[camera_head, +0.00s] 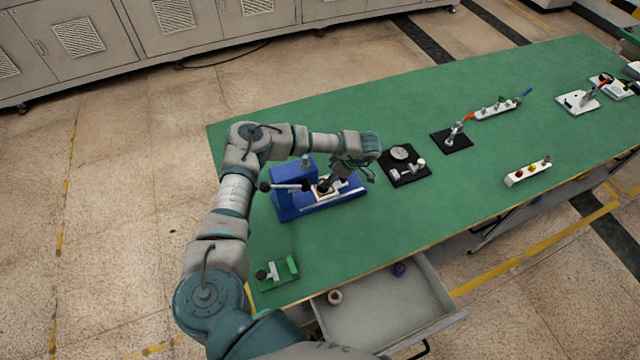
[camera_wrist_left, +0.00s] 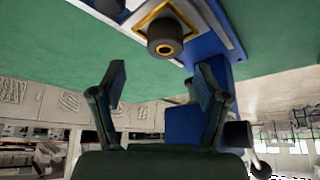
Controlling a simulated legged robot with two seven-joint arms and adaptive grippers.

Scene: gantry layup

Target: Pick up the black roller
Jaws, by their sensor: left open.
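The black roller (camera_wrist_left: 165,40) is a short dark cylinder with a lighter round centre. It stands on a square gold-edged plate (camera_wrist_left: 145,22) on the blue fixture (camera_head: 290,203). In the head view the roller is small and partly hidden by my left gripper (camera_head: 353,181), which hangs over the right half of the fixture. In the left wrist view my left gripper (camera_wrist_left: 160,85) has its two fingers spread with nothing between them. The roller shows beyond the fingertips, apart from them. My right gripper is in neither view.
A black plate with a dial (camera_head: 403,165) lies just right of the fixture. A green clamp piece (camera_head: 277,272) sits at the front left corner. An open drawer (camera_head: 400,312) juts out below the table's front edge. The green table's (camera_head: 300,125) back left is clear.

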